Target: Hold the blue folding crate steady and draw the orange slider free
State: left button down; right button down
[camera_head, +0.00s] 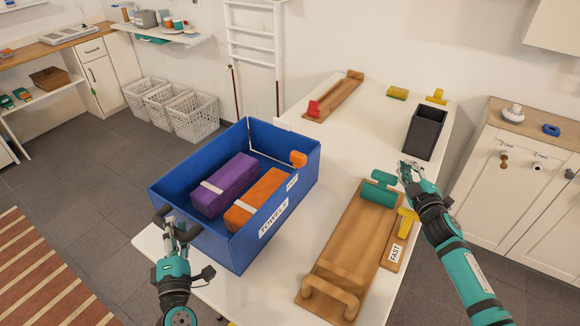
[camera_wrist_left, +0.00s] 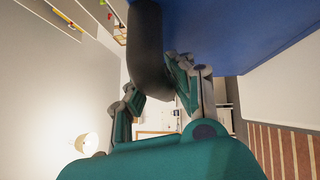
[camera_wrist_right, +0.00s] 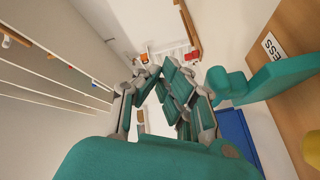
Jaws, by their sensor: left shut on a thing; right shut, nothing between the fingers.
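The blue folding crate (camera_head: 165,187) stands open on the white table and holds a purple folded bundle (camera_head: 223,184) and an orange one (camera_head: 257,198). The orange slider (camera_head: 298,158) sits at the top of its right-hand wall. My left gripper (camera_head: 174,232) is shut on the crate's black handle at the near left end. In the left wrist view the handle (camera_wrist_left: 148,50) passes between the fingers, beneath the blue wall. My right gripper (camera_head: 407,172) is shut and empty, right of the crate and well apart from the slider. Its closed fingers (camera_wrist_right: 172,90) show in the right wrist view.
A wooden board (camera_head: 345,245) with a teal roller-like handle (camera_head: 380,188) and a yellow knob (camera_head: 407,222) lies between the crate and my right arm. A black bin (camera_head: 426,132) and a second board (camera_head: 335,97) stand farther back.

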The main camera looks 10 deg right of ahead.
pick_arm(q)
jog(key=shift+r, duration=0.1)
pick_arm(e)
jog(key=a+r+n+y, duration=0.1)
jog(key=a+n+y, duration=0.1)
jog(key=a, duration=0.5)
pick_arm(q)
jog(key=shift+a, duration=0.1)
pick_arm(e)
jog(key=n, duration=0.6)
send_near(290, 177)
notch_tip(290, 177, up, 3)
jog(key=s+a, duration=0.2)
jog(key=s, duration=0.1)
jog(key=shift+y, duration=0.4)
jog(key=w, duration=1)
jog(key=shift+w+a+r, duration=0.2)
jog(key=shift+w+r, duration=0.1)
jog(key=shift+w+d, duration=0.75)
jog(key=shift+d, duration=0.2)
jog(key=shift+w+d, duration=0.45)
